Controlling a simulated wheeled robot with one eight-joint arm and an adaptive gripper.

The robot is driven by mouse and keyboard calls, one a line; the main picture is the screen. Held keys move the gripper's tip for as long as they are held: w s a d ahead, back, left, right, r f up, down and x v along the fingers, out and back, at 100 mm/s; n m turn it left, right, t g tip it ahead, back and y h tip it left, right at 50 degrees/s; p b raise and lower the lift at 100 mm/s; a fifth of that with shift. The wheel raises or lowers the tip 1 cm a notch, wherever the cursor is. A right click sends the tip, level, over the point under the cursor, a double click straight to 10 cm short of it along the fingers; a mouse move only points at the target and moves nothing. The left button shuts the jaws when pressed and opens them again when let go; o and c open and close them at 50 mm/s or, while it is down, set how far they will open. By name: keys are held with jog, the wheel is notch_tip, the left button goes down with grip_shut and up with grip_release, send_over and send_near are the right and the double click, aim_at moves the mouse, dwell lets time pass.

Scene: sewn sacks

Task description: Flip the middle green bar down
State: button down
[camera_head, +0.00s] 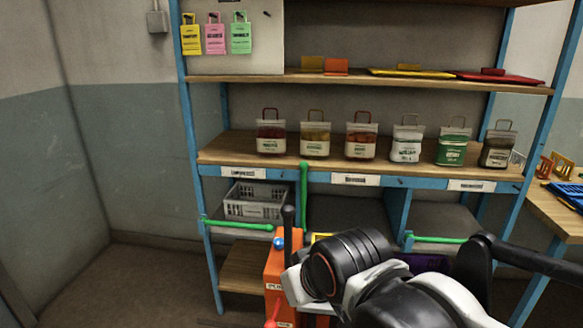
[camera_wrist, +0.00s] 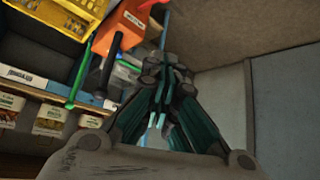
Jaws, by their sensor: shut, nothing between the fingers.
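The middle green bar (camera_head: 304,200) stands upright at the shelf front, its round end at the top. It also shows in the wrist view (camera_wrist: 78,82), tilted. The left green bar (camera_head: 240,225) and right green bar (camera_head: 437,240) lie roughly level across their bays. My gripper (camera_wrist: 165,75) is shut and empty in the wrist view, apart from the middle bar, which is to its left. In the head view my arm hides the fingers and the area below the middle bar.
An orange object (camera_head: 272,270) stands close before the shelf, near my arm; a dark upright handle (camera_head: 288,218) shows beside the middle bar. Several sacks line the shelf board (camera_head: 230,148) above. A grey crate (camera_head: 255,200) sits in the left bay. Floor at left is clear.

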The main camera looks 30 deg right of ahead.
jog(key=w+d+r+t+h+p, duration=0.1)
jog(key=w+d+r+p, duration=0.1)
jog(key=w+r, duration=0.3)
jog(key=w+d+r+t+p, duration=0.15)
jog(key=w+r, duration=0.25)
jog(key=w, duration=0.4)
jog(key=w+d+n+t+h, duration=0.2)
jog(key=w+d+t+h, duration=0.1)
jog(key=w+d, duration=0.65)
jog(key=w+d+f+n+t+h, duration=0.25)
jog(key=w+d+f+n, duration=0.2)
jog(key=w+d, duration=0.4)
notch_tip(320, 180, down, 8)
jog(key=w+n+t+y, duration=0.2)
jog(key=n, duration=0.5)
jog(key=shift+w+d+f+t+p, duration=0.15)
jog(key=shift+d+t+p, duration=0.15)
jog(key=shift+t+p, duration=0.15)
jog(key=shift+w+y, duration=0.15)
jog(key=shift+y, duration=0.1)
jog(key=b+x, duration=0.1)
jog(key=x, duration=1.9)
jog(key=shift+f, duration=0.15)
